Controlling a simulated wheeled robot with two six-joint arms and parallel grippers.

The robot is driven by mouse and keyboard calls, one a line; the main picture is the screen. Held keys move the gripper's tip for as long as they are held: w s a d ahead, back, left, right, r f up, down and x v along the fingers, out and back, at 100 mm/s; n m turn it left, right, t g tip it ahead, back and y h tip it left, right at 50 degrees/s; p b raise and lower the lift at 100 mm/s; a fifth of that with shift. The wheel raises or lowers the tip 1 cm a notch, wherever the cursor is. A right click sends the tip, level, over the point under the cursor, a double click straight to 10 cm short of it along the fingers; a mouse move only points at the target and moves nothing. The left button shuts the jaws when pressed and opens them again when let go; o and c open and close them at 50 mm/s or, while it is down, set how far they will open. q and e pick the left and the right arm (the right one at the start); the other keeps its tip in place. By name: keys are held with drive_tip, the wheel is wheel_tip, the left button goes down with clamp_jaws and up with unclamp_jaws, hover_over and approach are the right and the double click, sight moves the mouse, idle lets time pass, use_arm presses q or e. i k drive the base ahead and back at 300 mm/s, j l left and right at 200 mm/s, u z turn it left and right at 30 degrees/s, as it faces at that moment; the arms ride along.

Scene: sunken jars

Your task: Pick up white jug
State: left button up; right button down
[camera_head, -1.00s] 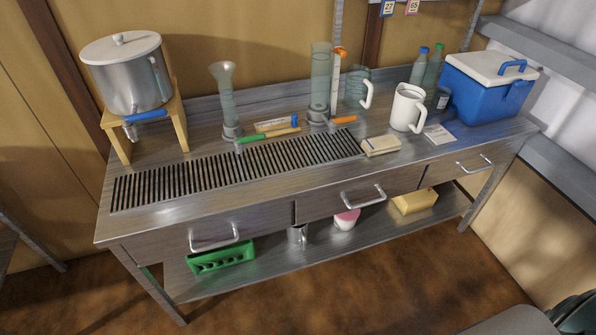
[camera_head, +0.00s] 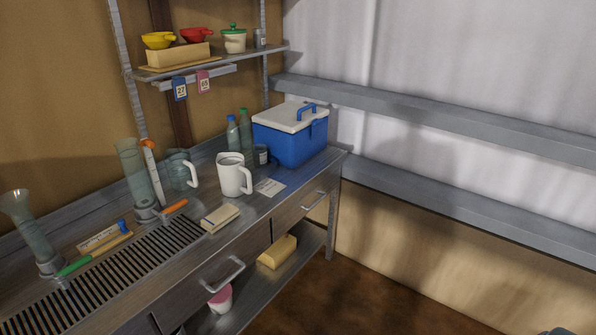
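The white jug (camera_head: 232,175) stands upright on the metal counter (camera_head: 252,208), with its handle on the right side. It is in front of two bottles and left of the blue cooler. A clear jug with a pale handle (camera_head: 181,171) stands behind it to the left.
The blue cooler (camera_head: 290,140) with a white lid fills the counter's right end. A flat card (camera_head: 269,187) and a cream block (camera_head: 220,218) lie near the jug. Glass cylinders (camera_head: 134,175) stand to the left. A shelf (camera_head: 208,64) hangs above. Floor (camera_head: 375,295) is clear at front right.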

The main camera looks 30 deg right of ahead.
sight(232, 171)
drive_tip(key=z, duration=0.5)
drive_tip(key=i+z, duration=0.25)
drive_tip(key=i, duration=0.4)
drive_tip(key=l, duration=0.05)
